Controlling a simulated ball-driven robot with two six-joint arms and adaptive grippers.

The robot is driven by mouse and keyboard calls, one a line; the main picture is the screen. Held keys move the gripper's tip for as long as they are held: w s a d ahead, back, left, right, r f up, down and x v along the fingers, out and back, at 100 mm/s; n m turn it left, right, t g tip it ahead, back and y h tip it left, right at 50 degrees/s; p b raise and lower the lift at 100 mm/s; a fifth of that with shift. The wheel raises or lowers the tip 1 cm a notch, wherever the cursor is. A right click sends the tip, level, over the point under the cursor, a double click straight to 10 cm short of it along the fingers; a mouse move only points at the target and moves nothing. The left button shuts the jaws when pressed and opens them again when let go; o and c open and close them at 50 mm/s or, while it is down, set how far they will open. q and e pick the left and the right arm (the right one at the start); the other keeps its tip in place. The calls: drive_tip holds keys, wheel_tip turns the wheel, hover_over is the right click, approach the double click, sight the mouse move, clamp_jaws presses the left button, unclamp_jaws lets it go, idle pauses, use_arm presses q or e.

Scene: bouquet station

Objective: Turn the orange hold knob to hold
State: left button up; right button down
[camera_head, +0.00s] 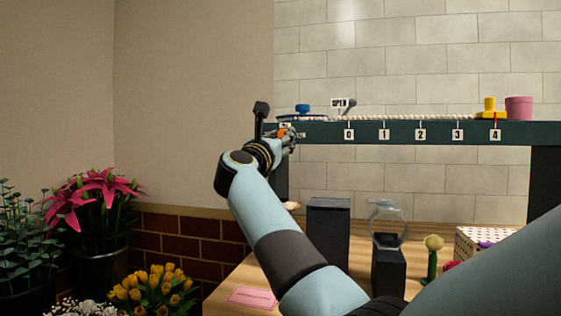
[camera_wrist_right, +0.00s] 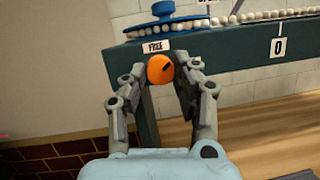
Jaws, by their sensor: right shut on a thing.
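The orange hold knob (camera_wrist_right: 159,69) is on the front of the dark teal beam, at its left end, just below a white FREE label (camera_wrist_right: 156,46). A short dark mark on its face slants to the upper right. My right gripper (camera_wrist_right: 162,76) has one finger on each side of the knob and is shut on it. In the head view the right gripper (camera_head: 290,135) reaches the beam's left end, and a bit of orange (camera_head: 282,132) shows there. My left gripper is in neither view.
The beam (camera_head: 400,132) carries numbered tags, a white bead string (camera_head: 420,117), a blue spool (camera_head: 303,111), a small lever (camera_head: 349,105), a yellow piece (camera_head: 489,107) and a pink pot (camera_head: 519,107). Dark blocks (camera_head: 328,232) stand on the wooden table below. Flowers are at left.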

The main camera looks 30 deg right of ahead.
use_arm(q)
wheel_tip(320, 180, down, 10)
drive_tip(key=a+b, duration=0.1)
drive_tip(key=b, duration=0.8)
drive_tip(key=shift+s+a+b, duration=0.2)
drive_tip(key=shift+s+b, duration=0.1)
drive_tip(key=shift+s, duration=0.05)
use_arm(e)
drive_tip(key=shift+w+a+m+g+h, duration=0.15)
drive_tip(key=shift+m+g, duration=0.55)
drive_tip(key=shift+m, duration=0.95)
drive_tip(key=shift+s+d+m+g+h, duration=0.1)
drive_tip(key=shift+m+g, duration=0.6)
drive_tip(key=shift+m, duration=0.9)
drive_tip(key=shift+w+a+m+g+h, duration=0.15)
drive_tip(key=shift+m+g, duration=0.55)
drive_tip(key=shift+m, duration=0.95)
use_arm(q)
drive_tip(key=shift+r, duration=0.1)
use_arm(e)
drive_tip(key=c, duration=1)
unclamp_jaws()
drive_tip(key=shift+s+r, duration=0.1)
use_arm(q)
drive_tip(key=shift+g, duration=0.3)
use_arm(e)
drive_tip(key=v, duration=0.7)
drive_tip(key=shift+a, duration=0.15)
